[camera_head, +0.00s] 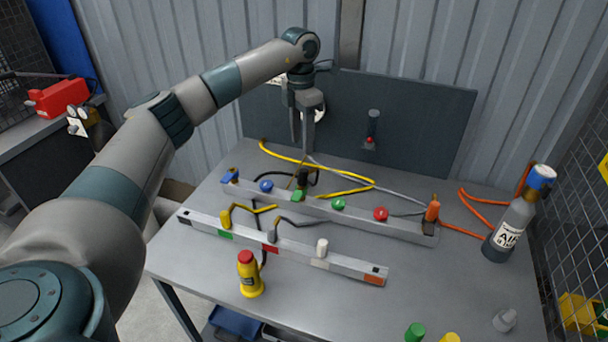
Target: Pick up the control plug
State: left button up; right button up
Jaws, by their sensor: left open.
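My left gripper (302,145) is open, its fingers pointing down in front of the dark back panel. It is above the rear part of the table, over a black plug (303,178) at the back rail. A gap seems to remain between the fingertips and this plug. No label shows which plug is the control plug. Other plugs are a blue one (229,176) at the rail's left end, an orange one (432,211) at its right end, a yellow one (226,216) and a grey one (272,235) on the front rail. My right gripper is not in view.
The back rail (360,213) and front rail (340,264) cross the grey table (420,285). Yellow, grey and orange hoses lie behind and beside them. A yellow bottle with a red cap (249,277) stands in front. A gas cylinder (510,225) stands at right.

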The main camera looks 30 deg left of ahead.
aim_at(303, 170)
pick_arm(q)
notch_tip(303, 170, down, 7)
jog(key=shift+d+r+p, duration=0.1)
jog(key=shift+r+p, duration=0.05)
jog(key=shift+p, duration=0.95)
jog(key=shift+f, duration=0.35)
jog(key=shift+f+p, duration=0.85)
jog(key=shift+p, duration=0.15)
notch_tip(303, 170, down, 2)
jog(key=shift+d+f+p, duration=0.1)
jog(key=shift+p, duration=0.45)
jog(key=shift+f, duration=0.65)
